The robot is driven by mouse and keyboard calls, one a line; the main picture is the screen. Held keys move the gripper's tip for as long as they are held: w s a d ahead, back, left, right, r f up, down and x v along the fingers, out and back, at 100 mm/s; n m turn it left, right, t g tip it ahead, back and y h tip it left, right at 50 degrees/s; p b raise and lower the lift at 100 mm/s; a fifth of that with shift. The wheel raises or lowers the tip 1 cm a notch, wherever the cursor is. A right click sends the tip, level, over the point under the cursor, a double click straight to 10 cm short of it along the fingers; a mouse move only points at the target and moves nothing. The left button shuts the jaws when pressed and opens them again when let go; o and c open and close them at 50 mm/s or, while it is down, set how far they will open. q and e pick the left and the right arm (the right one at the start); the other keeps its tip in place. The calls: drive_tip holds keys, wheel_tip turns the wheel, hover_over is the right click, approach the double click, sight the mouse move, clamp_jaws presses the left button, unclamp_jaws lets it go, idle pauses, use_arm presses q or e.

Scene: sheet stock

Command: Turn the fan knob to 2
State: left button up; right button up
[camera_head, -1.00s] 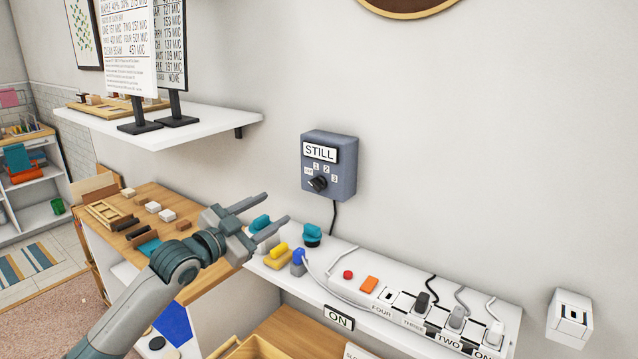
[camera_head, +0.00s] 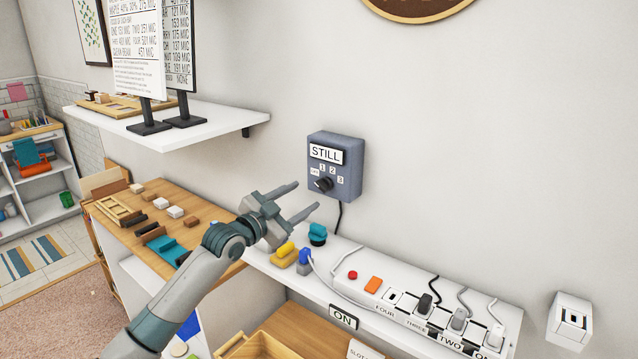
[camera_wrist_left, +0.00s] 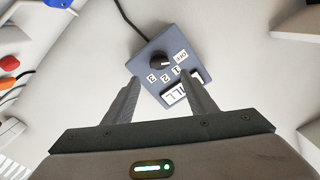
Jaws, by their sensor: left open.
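The fan control (camera_head: 336,165) is a blue-grey box on the wall, with a white sign reading STILL. Its black knob (camera_head: 323,184) sits below the sign, beside labels OFF, 1, 2 and 3. My left gripper (camera_head: 306,198) is open and empty, to the left of and below the box, with its fingers pointing toward it. In the left wrist view the box and knob (camera_wrist_left: 160,61) appear beyond and between the two open fingers, apart from them. The knob's exact pointing is too small to tell. My right gripper is not in view.
A white shelf below carries a long power strip (camera_head: 420,308) with plugs and cords, plus blue, yellow and teal items. A wall shelf (camera_head: 165,130) with dark-footed signs is at upper left. A wooden worktop (camera_head: 190,232) with blocks lies behind my arm.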

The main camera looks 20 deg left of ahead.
sight(321, 186)
use_arm(q)
drive_tip(key=p+x, duration=0.2)
drive_tip(key=x, duration=0.6)
drive_tip(key=shift+w+d, duration=0.1)
drive_tip(key=shift+w, duration=0.05)
drive_tip(key=shift+f, duration=0.1)
drive_tip(key=c, duration=1.1)
